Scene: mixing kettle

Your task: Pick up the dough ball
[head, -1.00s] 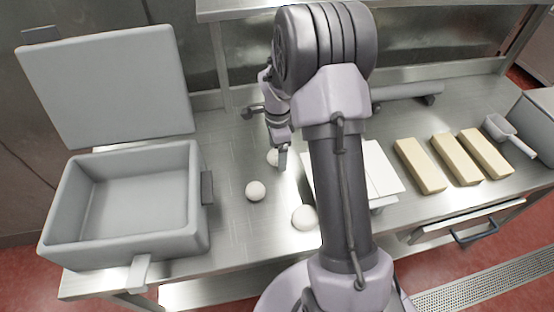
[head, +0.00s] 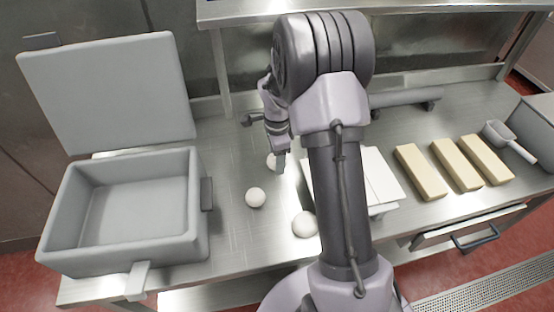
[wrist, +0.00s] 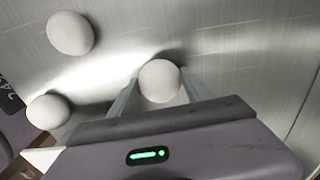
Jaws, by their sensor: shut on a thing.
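A white dough ball (wrist: 160,81) sits between the two fingers of my gripper (wrist: 158,90) in the wrist view, touched on both sides. In the head view this ball (head: 272,161) is partly hidden behind my gripper (head: 279,160), low over the steel table; I cannot tell whether it touches the surface. A second dough ball (head: 256,197) lies on the table nearer the front, and a third (head: 304,224) lies at the front beside my arm. Both loose balls also show at the left of the wrist view.
An open grey box (head: 200,225) with its lid (head: 108,90) raised stands at the left. White flat boards (head: 380,172) are right of my arm. Several yellow blocks (head: 421,172) and a scoop (head: 508,140) lie further right. A steel shelf (head: 430,8) hangs behind.

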